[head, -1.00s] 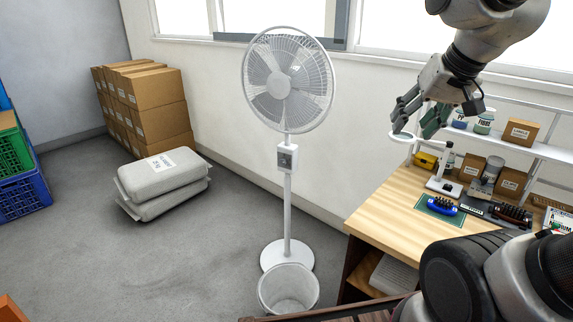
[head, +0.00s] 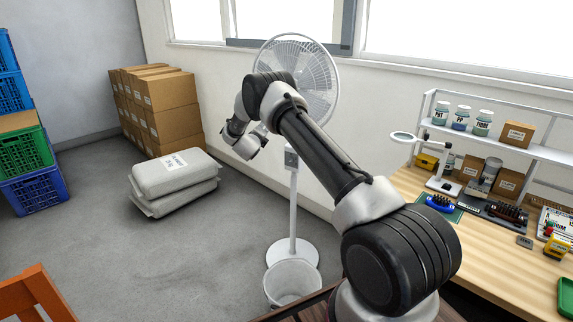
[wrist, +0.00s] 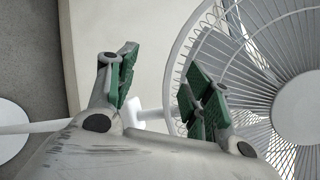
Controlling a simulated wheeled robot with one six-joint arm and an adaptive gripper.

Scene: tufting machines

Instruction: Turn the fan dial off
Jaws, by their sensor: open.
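The white pedestal fan (head: 320,70) stands by the wall, its cage partly covered by my arm in the head view. Its small control box (head: 291,158), with a grey front, sits on the pole below the cage. The dial's setting is too small to read. In the wrist view the fan's cage (wrist: 290,100) fills the right side and its pole (wrist: 45,127) shows at left; the control box is not clearly visible there, and my gripper covers the middle. My gripper (wrist: 160,85) is open and empty, with green-padded fingers apart. In the head view my wrist is left of the control box.
A white bin (head: 292,283) stands by the fan's base. Grey sacks (head: 175,180) and stacked cartons (head: 160,105) are at left, with crates (head: 30,155) farther left. A wooden worktable (head: 480,240) with tools is at right. Floor between sacks and fan is clear.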

